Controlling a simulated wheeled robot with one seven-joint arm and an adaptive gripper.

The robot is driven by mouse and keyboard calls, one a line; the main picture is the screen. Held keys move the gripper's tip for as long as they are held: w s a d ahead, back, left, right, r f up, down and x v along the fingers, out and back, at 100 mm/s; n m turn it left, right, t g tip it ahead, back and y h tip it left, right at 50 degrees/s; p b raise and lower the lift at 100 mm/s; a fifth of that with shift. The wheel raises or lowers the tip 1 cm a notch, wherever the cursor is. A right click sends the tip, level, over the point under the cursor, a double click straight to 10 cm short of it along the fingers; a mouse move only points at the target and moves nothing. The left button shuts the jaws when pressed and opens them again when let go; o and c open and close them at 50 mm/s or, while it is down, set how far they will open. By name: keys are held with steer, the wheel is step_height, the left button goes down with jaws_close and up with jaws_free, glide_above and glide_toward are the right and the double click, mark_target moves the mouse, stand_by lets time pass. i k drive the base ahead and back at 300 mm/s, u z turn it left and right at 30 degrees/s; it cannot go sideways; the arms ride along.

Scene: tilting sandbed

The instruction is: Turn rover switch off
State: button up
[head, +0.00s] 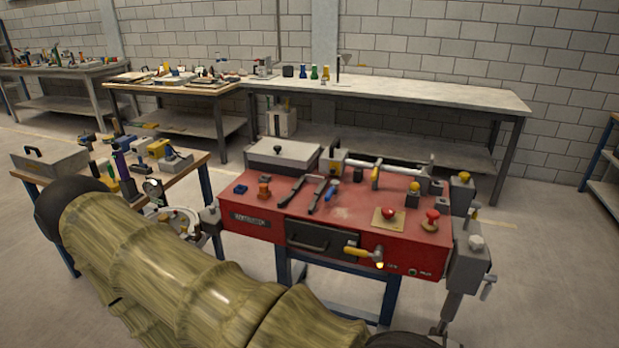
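A red bench unit (265,238) stands right of centre in the head view, with many controls and tools on its top and front. I cannot tell which part is the rover switch. A red domed button (389,212) sits on a tan plate on the top, and a red knob (432,215) stands to its right. A yellow-handled lever (357,251) sticks out of the front face. A small round control (412,272) with a tiny label sits low on the front right. My arm fills the lower left; my gripper is not in view.
Grey boxes (467,268) with knobs hang on the unit's right side. A cluttered side table (190,160) stands at the left, partly behind my arm. A long workbench (440,92) runs along the back wall. The floor (550,270) at the right is clear.

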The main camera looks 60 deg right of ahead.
mark_target(388, 211)
steer(key=u, duration=0.5)
steer(key=k, duration=0.85)
steer(key=z, duration=0.65)
